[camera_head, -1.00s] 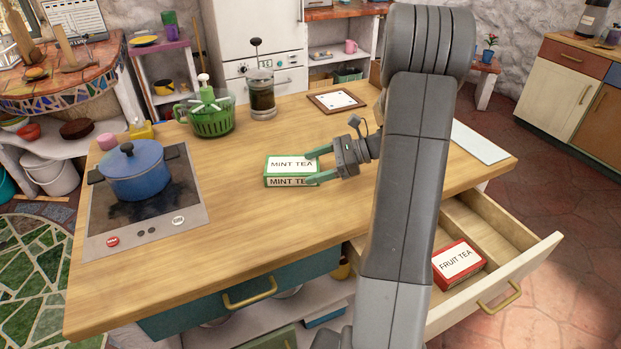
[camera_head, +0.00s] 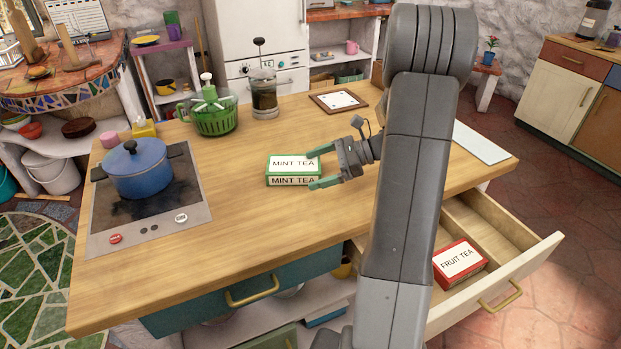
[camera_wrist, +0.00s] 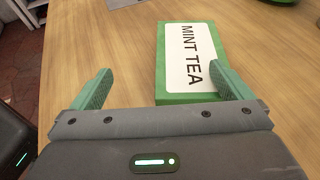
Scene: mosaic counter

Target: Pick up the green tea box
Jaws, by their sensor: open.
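The green tea box (camera_head: 292,170), labelled MINT TEA, lies on the wooden counter right of the stove. My gripper (camera_head: 322,168) is open at the box's right end. In the head view one finger overlaps the box's top right corner and the other is in front of its right end. In the wrist view the green box (camera_wrist: 188,62) extends away from the gripper (camera_wrist: 155,88), off to the right. The right finger overlaps the box's near right corner; the left finger stands apart over bare wood. Nothing is held.
A blue pot (camera_head: 138,170) stands on the stove at left. A green juicer (camera_head: 213,117) and a French press (camera_head: 264,98) stand behind the box. An open drawer (camera_head: 520,263) at right holds a red FRUIT TEA box (camera_head: 458,262). The counter in front is clear.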

